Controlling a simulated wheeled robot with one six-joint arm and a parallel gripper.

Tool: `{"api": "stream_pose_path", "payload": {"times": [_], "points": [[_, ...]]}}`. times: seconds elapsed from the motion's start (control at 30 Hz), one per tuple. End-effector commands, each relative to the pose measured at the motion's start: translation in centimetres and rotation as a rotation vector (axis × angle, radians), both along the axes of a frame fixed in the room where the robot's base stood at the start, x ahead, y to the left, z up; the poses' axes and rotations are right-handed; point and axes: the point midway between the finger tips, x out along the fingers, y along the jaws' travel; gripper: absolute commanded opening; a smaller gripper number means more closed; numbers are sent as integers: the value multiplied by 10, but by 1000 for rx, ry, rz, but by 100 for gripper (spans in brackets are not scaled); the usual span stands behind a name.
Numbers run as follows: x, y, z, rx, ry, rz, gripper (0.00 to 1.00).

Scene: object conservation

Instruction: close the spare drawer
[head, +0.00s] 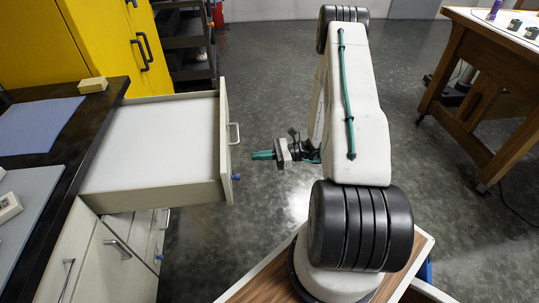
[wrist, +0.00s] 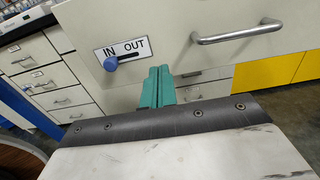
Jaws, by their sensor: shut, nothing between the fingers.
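The open drawer (head: 155,146) is pulled far out of the dark-topped bench and looks empty, with a white bottom. Its front has a silver bar handle (head: 234,133) and a blue knob (head: 236,177). In the wrist view the drawer front (wrist: 160,40) fills the upper part, with the handle (wrist: 237,32) at right and the blue knob (wrist: 111,63) beside an IN/OUT label (wrist: 121,48). My gripper (head: 254,155) has teal fingers, shut and empty, pointing at the drawer front between handle and knob, a little apart from it. The fingers (wrist: 157,88) also show in the wrist view.
Yellow cabinets (head: 80,40) stand behind. A wooden table (head: 490,85) is at right.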

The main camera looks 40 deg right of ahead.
Motion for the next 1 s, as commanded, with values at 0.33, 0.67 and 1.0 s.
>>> {"api": "stream_pose_path", "payload": {"times": [0.33,0.67,1.0], "points": [[34,52,0,0,0,3,0],[41,62,0,0,0,0,0],[43,60,0,-1,-1,-6,0]]}}
